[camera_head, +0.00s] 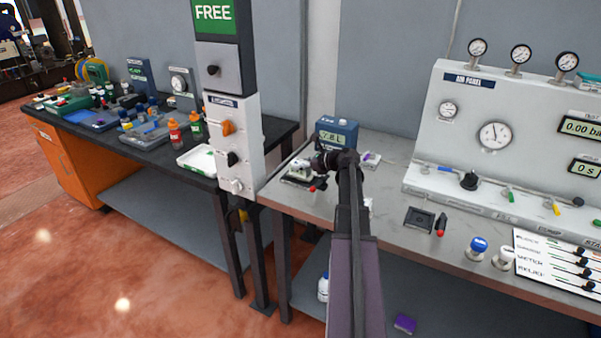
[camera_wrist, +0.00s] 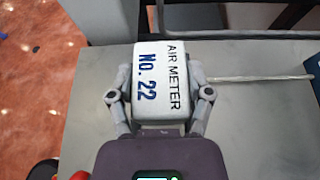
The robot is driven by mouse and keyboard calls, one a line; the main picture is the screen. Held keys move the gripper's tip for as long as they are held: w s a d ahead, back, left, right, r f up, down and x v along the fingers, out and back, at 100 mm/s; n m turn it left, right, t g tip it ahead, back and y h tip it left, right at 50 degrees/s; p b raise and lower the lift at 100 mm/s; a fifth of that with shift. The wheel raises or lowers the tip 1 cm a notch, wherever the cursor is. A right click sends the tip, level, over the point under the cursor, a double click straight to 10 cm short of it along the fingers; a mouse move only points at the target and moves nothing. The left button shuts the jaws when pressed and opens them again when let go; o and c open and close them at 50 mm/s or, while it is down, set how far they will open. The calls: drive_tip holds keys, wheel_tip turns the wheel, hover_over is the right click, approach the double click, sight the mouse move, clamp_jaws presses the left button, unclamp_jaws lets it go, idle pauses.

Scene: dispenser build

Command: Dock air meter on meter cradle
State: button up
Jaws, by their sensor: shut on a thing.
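The air meter (camera_wrist: 158,82) is a white block with dark lettering reading "AIR METER No. 22". My gripper (camera_wrist: 160,100) is shut on it, one grey finger on each side. In the head view my gripper (camera_head: 309,166) is over the left end of the grey bench, with the white meter (camera_head: 298,168) at its tips. A dark flat base (camera_head: 291,180) shows just under the meter; I cannot tell whether they touch. A dark square fixture (camera_head: 419,218) lies farther right on the bench. No label shows which is the meter cradle.
A blue box reading 7.8 L (camera_head: 337,133) stands close behind my gripper. A tall white switch column (camera_head: 233,145) rises to its left. The air panel (camera_head: 500,140) with gauges fills the bench's right. A red-and-black piece (camera_head: 441,224) lies beside the square fixture.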

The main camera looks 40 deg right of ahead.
drive_tip(key=shift+f+b, duration=0.35)
drive_tip(key=shift+f, duration=0.3)
drive_tip(key=shift+f, duration=0.1)
drive_tip(key=o, duration=1.3)
drive_tip(key=shift+o, duration=0.2)
drive_tip(key=shift+s+d+r+p, duration=0.2)
drive_tip(key=shift+s+r+p, duration=0.15)
drive_tip(key=shift+s+r, duration=0.15)
drive_tip(key=p+v, duration=0.4)
drive_tip(key=v, duration=0.6)
drive_tip(key=shift+s+d, duration=0.25)
drive_tip(key=shift+s, duration=0.1)
drive_tip(key=shift+w+a, duration=0.1)
